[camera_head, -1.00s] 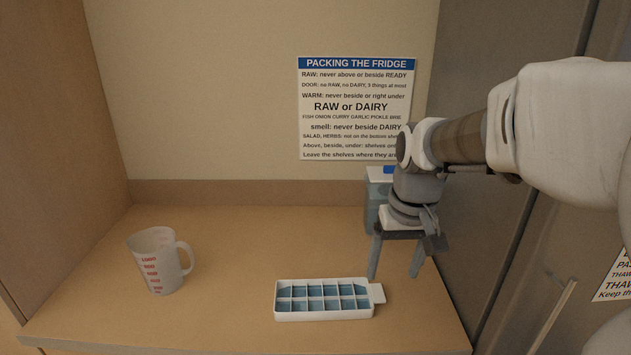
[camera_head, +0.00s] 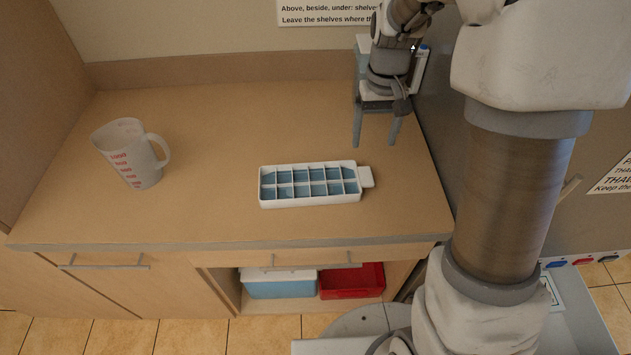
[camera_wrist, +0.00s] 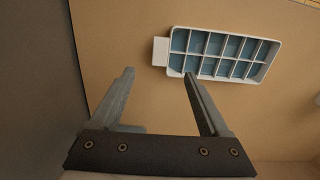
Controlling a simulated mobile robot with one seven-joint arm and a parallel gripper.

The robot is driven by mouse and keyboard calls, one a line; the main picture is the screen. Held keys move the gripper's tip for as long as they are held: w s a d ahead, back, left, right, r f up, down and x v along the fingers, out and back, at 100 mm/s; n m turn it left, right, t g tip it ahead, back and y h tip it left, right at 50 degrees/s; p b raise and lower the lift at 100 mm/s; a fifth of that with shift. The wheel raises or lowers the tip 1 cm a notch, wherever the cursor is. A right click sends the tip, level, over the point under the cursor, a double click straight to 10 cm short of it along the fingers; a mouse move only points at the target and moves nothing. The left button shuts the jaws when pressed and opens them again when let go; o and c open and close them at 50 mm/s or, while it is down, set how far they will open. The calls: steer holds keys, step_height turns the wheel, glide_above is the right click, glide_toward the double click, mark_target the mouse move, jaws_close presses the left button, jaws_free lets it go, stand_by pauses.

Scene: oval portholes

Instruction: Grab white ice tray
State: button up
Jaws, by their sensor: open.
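The white ice tray (camera_head: 310,201) lies flat on the wooden counter, with blue-looking compartments and a small tab (camera_head: 367,177) at its right end. In the wrist view the ice tray (camera_wrist: 267,62) is at the upper right, its tab (camera_wrist: 160,51) on the left. My gripper (camera_head: 375,142) is open and empty, pointing down, behind and to the right of the tray in the head view. In the wrist view my gripper (camera_wrist: 158,72) has its fingertips just short of the tray's tab end, with nothing between them.
A clear measuring cup (camera_head: 130,155) with red markings stands at the counter's left. Bare counter (camera_head: 220,120) surrounds the tray. Below are a blue-and-white box (camera_head: 280,287) and red bin (camera_head: 350,284).

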mark_target(366, 175)
step_height(366, 175, down, 12)
steer(key=shift+w+a+r, duration=0.1)
steer(key=shift+w, duration=0.05)
stand_by(0.4)
jaws_close()
stand_by(1.4)
